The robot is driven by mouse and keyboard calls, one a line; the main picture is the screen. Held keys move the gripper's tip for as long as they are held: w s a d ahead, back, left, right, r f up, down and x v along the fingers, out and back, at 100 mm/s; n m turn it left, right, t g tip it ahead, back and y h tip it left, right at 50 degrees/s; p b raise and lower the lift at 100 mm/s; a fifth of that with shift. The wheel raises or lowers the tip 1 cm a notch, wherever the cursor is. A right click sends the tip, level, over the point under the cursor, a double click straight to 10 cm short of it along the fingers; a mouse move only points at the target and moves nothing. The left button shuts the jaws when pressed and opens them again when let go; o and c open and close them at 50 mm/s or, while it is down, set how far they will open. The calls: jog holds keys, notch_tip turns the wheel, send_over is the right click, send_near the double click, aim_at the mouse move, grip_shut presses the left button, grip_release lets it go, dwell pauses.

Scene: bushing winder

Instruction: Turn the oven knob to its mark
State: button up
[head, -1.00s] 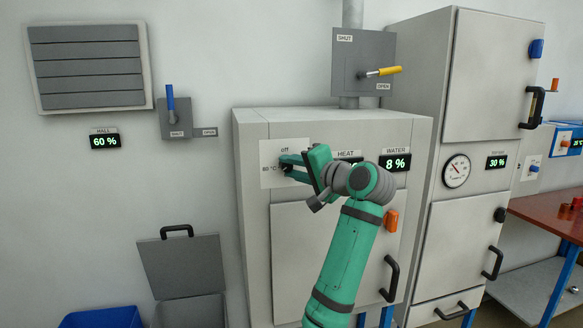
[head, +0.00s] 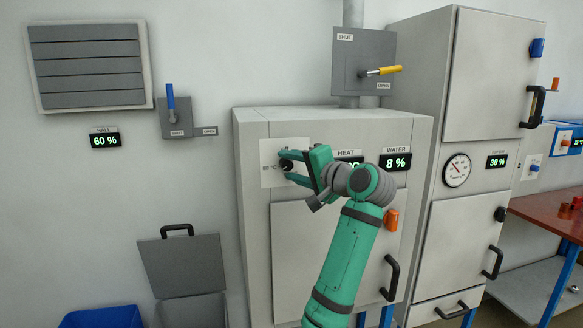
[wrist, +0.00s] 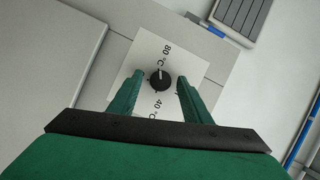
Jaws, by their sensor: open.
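The oven knob (head: 286,164) is small, round and black, on a white dial plate (head: 267,178) at the upper left of the grey oven front. In the wrist view the knob (wrist: 160,82) shows a white pointer line directed toward the printed "80 °C"; "40 °C" is printed on the opposite side. My green gripper (head: 289,167) is open at the plate, with one finger on each side of the knob. In the wrist view small gaps show between the knob and both fingertips. The upper finger covers the "off" label in the head view.
The HEAT display (head: 350,161) is partly hidden by my wrist; the WATER display (head: 395,161) reads 8 %. An orange switch (head: 391,221) and a black door handle (head: 390,278) are on the oven front. A yellow-handled lever (head: 384,71) is above the oven.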

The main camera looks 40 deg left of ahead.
jog(key=v, duration=1)
jog(key=shift+s+d, duration=0.15)
jog(key=shift+d, duration=0.2)
